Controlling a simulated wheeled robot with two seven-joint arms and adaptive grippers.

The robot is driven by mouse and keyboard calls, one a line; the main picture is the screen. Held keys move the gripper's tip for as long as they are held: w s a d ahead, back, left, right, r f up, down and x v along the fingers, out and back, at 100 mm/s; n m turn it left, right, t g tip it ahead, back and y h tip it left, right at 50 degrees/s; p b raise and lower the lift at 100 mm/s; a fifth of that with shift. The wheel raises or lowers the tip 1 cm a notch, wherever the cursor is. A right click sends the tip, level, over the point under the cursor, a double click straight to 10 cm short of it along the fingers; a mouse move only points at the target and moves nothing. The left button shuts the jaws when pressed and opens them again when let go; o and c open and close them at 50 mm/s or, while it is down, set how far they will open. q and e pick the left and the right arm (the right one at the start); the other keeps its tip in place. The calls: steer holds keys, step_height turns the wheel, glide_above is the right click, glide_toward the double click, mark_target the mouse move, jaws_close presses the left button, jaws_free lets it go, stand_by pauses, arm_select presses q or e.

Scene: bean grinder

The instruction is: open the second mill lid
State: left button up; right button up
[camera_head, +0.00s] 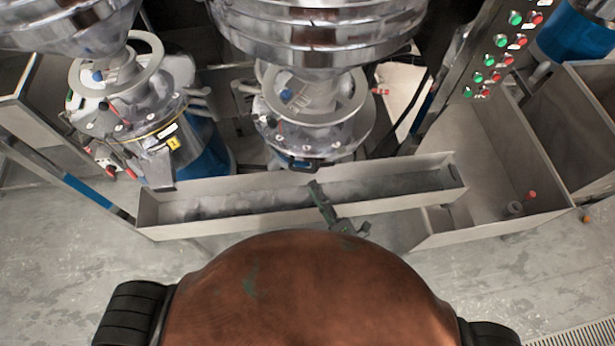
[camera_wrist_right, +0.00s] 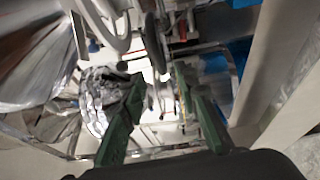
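Two metal mills stand side by side in the head view, a left mill (camera_head: 150,125) and a middle mill (camera_head: 318,125). Each has a ring-shaped collar under a large shiny hopper. I cannot tell for certain which is the second mill, and no lid is clearly distinguishable. My right gripper (camera_head: 318,189) is in front of the middle mill, over the long trough. In the right wrist view, the green fingers of my right gripper (camera_wrist_right: 160,78) are apart. A dark rounded part (camera_wrist_right: 155,42) shows beyond the gap between them. My left gripper is not visible.
A long metal trough (camera_head: 400,203) runs in front of the mills. A larger metal bin (camera_head: 545,212) stands at the right, beneath a panel with green and red buttons (camera_head: 500,42). Open grey floor (camera_head: 60,270) shows at the front left.

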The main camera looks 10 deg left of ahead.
steer(key=shift+v, duration=1.85)
